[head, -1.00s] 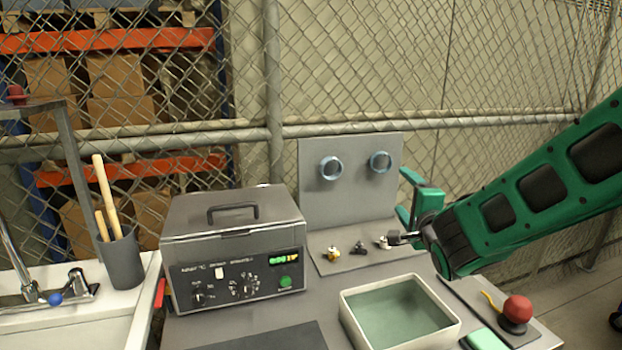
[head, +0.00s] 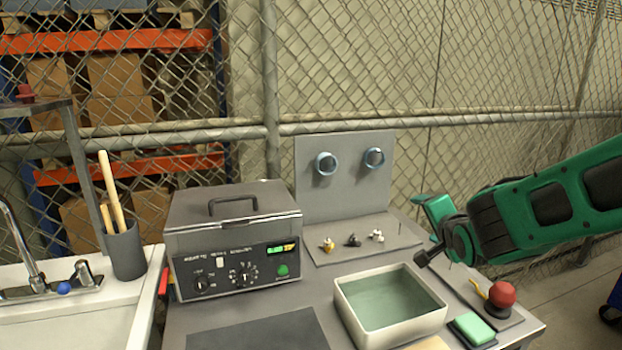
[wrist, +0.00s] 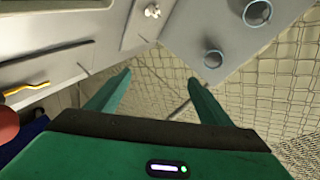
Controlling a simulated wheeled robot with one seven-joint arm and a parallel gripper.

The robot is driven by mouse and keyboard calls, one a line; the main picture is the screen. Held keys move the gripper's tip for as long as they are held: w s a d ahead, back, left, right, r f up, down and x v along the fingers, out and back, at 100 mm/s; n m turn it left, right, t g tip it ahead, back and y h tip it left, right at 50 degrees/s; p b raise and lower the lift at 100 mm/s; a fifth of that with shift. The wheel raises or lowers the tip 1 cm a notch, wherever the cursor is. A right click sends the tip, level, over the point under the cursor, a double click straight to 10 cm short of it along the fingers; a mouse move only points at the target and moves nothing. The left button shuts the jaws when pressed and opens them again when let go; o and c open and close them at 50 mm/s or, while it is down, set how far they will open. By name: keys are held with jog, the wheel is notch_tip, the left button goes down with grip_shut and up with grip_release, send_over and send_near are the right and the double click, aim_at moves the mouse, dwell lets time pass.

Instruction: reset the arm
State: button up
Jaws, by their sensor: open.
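My green arm reaches in from the right in the head view. My gripper (head: 428,257) hangs beside the right end of the bench, to the right of the grey stand and the white tank. In the wrist view my gripper (wrist: 155,88) shows two green fingers spread apart with nothing between them. The fingers point toward the bench edge and the chain-link fence. The gripper touches no object that I can see.
The white tank (head: 440,306) holds greenish liquid. Small thrusters (head: 354,241) rest on the stand below two blue rings (head: 326,164). A grey ultrasonic cleaner (head: 232,240) stands left. Fence (head: 480,90) runs behind.

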jog(key=s+d+f+n+g+y, duration=0.1)
jog(key=s+f+n+g, duration=0.2)
jog(key=s+n+g, duration=0.5)
jog(key=s+d+f+n+g, duration=0.1)
jog(key=s+f+n, duration=0.3)
jog(key=s, duration=0.8)
jog(key=s+d+m+g, duration=0.2)
jog(key=s+d, duration=0.3)
jog(key=s, duration=0.3)
jog(key=s+d+m+g, duration=0.2)
jog(key=s+d, duration=0.3)
jog(key=s, duration=0.4)
jog(key=shift+s+d+f+m+g, duration=0.2)
jog(key=shift+d+f+m+g, duration=0.2)
jog(key=shift+m, duration=0.2)
jog(key=shift+w, duration=0.15)
jog(key=shift+w+f, duration=0.2)
jog(key=shift+w, duration=0.3)
